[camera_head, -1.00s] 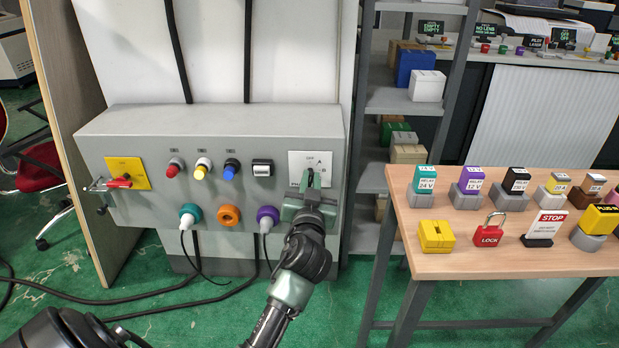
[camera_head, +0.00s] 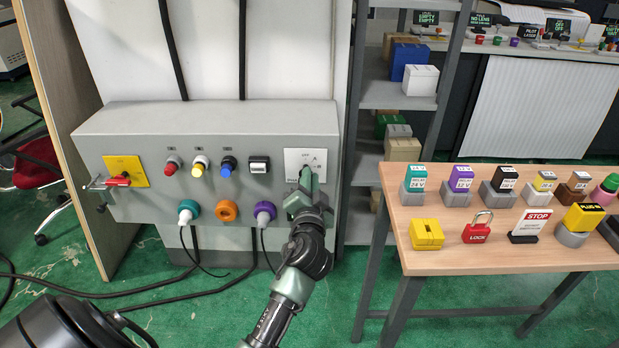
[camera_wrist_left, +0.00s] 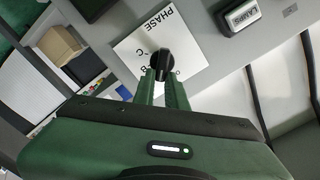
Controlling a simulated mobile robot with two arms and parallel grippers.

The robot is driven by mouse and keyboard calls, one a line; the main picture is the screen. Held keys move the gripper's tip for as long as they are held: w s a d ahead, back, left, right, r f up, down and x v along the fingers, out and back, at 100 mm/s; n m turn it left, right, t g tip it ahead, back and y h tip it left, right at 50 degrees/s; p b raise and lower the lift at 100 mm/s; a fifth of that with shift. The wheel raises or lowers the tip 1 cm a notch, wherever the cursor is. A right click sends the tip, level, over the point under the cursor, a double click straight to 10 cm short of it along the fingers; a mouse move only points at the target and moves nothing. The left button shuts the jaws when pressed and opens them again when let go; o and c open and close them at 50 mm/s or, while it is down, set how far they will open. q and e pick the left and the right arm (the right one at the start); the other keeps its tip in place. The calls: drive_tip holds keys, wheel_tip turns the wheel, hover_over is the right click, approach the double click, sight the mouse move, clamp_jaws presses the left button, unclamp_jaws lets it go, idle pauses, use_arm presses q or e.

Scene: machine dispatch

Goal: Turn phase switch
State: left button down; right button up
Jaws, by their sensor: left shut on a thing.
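The phase switch is a black knob (camera_wrist_left: 161,66) on a white plate (camera_head: 305,160) at the right end of the grey machine panel. In the left wrist view the plate (camera_wrist_left: 140,42) reads PHASE, with the letters B and C visible near the knob. My left gripper (camera_head: 306,180) reaches up to the plate from below. Its two green fingers (camera_wrist_left: 163,85) are shut on the knob. In the head view the gripper hides the knob and the lower part of the plate. My right gripper is not in view.
The panel (camera_head: 150,217) also carries a yellow plate with a red handle (camera_head: 125,171), several coloured buttons, a rocker switch (camera_head: 259,164) and round sockets with cables. A wooden table (camera_head: 460,255) with labelled blocks and a red padlock (camera_head: 476,229) stands to the right.

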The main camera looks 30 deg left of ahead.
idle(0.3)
use_arm(q)
drive_tip(key=c, duration=1.4)
unclamp_jaws()
drive_tip(key=shift+c, duration=0.2)
drive_tip(key=shift+s+d, duration=0.1)
